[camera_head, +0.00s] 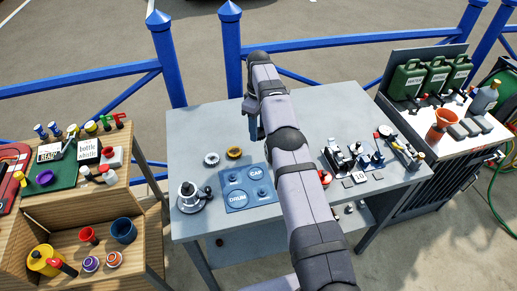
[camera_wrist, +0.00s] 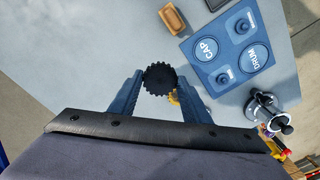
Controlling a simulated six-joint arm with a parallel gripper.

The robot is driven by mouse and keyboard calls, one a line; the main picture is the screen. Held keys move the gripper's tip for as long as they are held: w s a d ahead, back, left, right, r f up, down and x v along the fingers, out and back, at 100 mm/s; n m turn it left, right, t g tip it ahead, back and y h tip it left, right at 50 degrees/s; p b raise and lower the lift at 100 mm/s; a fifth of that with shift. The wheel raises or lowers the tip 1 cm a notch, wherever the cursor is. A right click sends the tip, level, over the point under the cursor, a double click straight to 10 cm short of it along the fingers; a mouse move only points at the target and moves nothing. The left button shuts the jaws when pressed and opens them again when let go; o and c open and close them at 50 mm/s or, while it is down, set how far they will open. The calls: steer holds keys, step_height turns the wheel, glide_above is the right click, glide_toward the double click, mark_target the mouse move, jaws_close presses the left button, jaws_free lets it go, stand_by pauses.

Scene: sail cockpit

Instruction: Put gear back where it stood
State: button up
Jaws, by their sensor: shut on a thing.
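My gripper (camera_wrist: 160,88) is shut on a dark toothed gear (camera_wrist: 160,76), held between the fingertips in the wrist view. In the head view my gripper (camera_head: 253,128) hangs over the back of the grey table; the gear cannot be made out there. A blue mat (camera_wrist: 207,72) with CAP and DRUM circles and two pegs lies on the table; it also shows in the head view (camera_head: 247,207). A silver winch (camera_head: 187,194) stands left of the mat. A bronze ring (camera_head: 235,152) and a silver ring (camera_head: 211,158) lie behind the mat.
A yellow toothed part (camera_wrist: 173,97) shows partly behind the held gear. A tan block or dish (camera_wrist: 173,18) lies beyond it. Wooden shelves (camera_head: 150,215) stand left. The table (camera_head: 205,125) has free room at back left.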

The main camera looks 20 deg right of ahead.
mark_target(258, 151)
steer(key=shift+f+p, duration=0.65)
steer(key=shift+f, duration=3.4)
steer(key=shift+f, duration=0.1)
steer(key=shift+f, duration=0.15)
steer(key=o, duration=1.2)
step_height(258, 151, up, 11)
steer(key=shift+f+p, duration=0.1)
steer(key=shift+p, duration=0.75)
steer(key=shift+r+p, duration=0.85)
steer(key=shift+p, duration=0.05)
